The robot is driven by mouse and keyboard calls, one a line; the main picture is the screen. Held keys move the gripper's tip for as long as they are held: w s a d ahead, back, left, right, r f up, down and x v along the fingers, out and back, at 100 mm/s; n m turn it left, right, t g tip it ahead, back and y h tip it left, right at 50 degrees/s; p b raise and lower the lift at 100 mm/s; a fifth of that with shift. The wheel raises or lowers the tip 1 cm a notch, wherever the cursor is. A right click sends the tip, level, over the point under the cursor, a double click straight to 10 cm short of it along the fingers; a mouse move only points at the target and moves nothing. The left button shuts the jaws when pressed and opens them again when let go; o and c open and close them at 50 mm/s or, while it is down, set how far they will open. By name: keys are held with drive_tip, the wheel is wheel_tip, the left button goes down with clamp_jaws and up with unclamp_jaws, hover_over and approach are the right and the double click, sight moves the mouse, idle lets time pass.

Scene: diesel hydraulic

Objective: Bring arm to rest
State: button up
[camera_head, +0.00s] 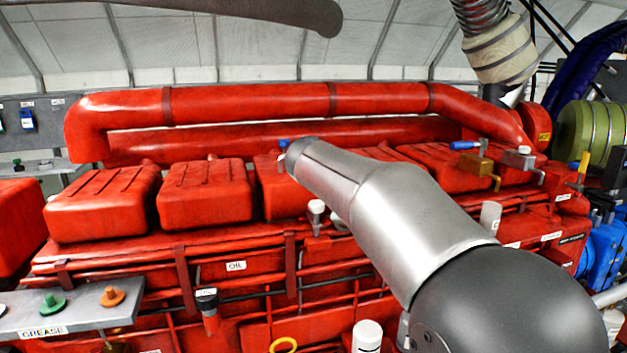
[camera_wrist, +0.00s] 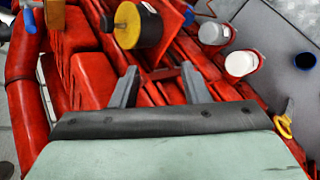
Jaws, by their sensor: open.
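My gripper (camera_wrist: 158,82) shows in the wrist view with its two grey fingers spread apart. I see no thing held between them; red engine parts show behind the gap. In the head view my grey arm reaches from the lower right up and left over the red engine (camera_head: 230,282). The gripper itself cannot be made out there. The engine also fills much of the wrist view (camera_wrist: 95,80).
A yellow and black cylinder (camera_wrist: 138,26) lies just beyond the fingers. White-capped fittings (camera_wrist: 241,63) and a yellow ring (camera_wrist: 284,127) are at right. A thick red pipe (camera_head: 250,101) runs behind the engine. A grey GREASE shelf (camera_head: 75,312) is at lower left.

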drive_tip(key=s+d+f+m+g+y, duration=0.1)
drive_tip(key=s+f+m+y, duration=0.3)
drive_tip(key=s+f, duration=0.7)
drive_tip(key=s+d+f+m+g+y, duration=0.1)
drive_tip(key=s+f+m+g+y, duration=0.2)
drive_tip(key=s+f, duration=0.9)
drive_tip(key=s+m+y, duration=0.1)
drive_tip(key=s+m, duration=0.2)
drive_tip(key=s, duration=0.5)
drive_tip(key=shift+s+m, duration=0.2)
drive_tip(key=shift+m, duration=0.2)
drive_tip(key=shift+w, duration=0.1)
